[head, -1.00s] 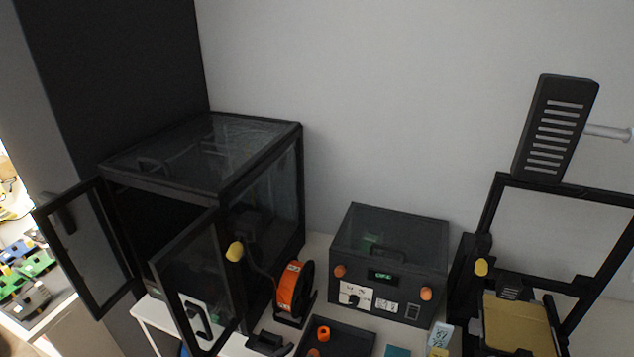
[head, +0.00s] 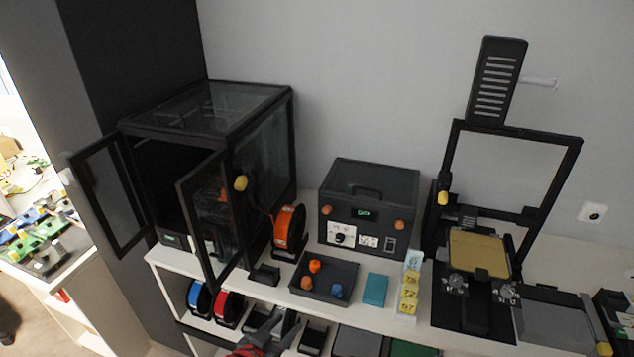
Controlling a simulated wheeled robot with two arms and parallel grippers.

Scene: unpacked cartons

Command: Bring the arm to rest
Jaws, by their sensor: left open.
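My left gripper (head: 278,326) shows at the bottom edge, a dark grey pair of fingers with a red part below, partly cut off by the frame. It is open with nothing seen between its fingers. It is in front of the white table's near edge, over the lower shelf. My right gripper is not in view.
On the white table (head: 350,312) stand an enclosure (head: 215,115) with open doors, an orange spool (head: 290,228), a dark box (head: 368,205), a parts tray (head: 322,290) and an open-frame printer (head: 478,255). Spools (head: 228,308) sit on the lower shelf.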

